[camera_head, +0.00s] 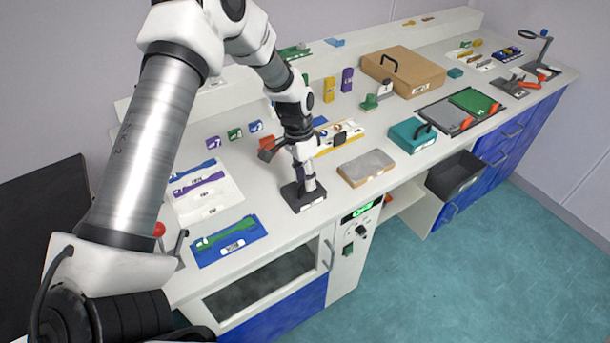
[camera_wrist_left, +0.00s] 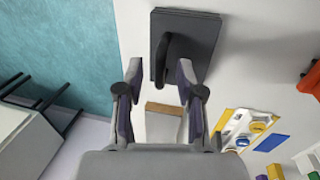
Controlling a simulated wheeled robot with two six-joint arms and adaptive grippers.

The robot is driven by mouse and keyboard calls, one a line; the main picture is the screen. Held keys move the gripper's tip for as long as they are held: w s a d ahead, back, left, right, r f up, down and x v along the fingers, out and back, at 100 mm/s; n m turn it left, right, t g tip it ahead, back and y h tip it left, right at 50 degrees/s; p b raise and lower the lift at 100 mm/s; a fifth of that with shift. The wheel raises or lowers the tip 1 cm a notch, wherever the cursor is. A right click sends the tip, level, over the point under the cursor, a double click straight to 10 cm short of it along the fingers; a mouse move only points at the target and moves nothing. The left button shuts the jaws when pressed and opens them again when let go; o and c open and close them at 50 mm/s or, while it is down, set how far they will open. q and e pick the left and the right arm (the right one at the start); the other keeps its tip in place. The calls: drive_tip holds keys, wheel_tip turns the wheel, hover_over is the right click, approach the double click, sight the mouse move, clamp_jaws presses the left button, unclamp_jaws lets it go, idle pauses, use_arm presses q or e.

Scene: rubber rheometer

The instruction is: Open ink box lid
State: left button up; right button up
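The ink box appears to be the small flat dark grey box (camera_head: 304,200) near the front edge of the counter. In the left wrist view its dark lid (camera_wrist_left: 196,32) looks flat and closed, with a black curved handle (camera_wrist_left: 163,62) standing up from it. My left gripper (camera_head: 304,180) points down just above this box. In the left wrist view the gripper (camera_wrist_left: 159,68) is open, with its fingertips apart on either side of the handle. I cannot tell whether a finger touches it. My right gripper is not in view.
A grey slab (camera_head: 366,167) lies right of the box, with a teal box (camera_head: 410,136) beyond it. A large brown box (camera_head: 403,72) stands farther back. Blue (camera_head: 230,242) and white trays lie to the left. Bare counter surrounds the dark box.

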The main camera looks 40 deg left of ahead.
use_arm(q)
drive_tip(key=shift+s, duration=0.15)
clamp_jaws()
drive_tip(key=shift+a, duration=0.1)
drive_tip(key=shift+w+a+r+h+b, duration=0.2)
drive_tip(key=shift+w+h+b, duration=0.1)
drive_tip(key=shift+h, duration=0.1)
drive_tip(key=c, duration=0.6)
unclamp_jaws()
drive_tip(key=shift+r, duration=0.1)
drive_tip(key=o, duration=0.7)
drive_tip(key=shift+w, duration=0.2)
drive_tip(key=shift+c, duration=0.2)
drive_tip(key=shift+s, duration=0.1)
drive_tip(key=v, duration=1.1)
drive_tip(key=shift+w+a+r+g, duration=0.25)
drive_tip(key=shift+w+r+g, duration=0.05)
drive_tip(key=shift+w+r, duration=0.05)
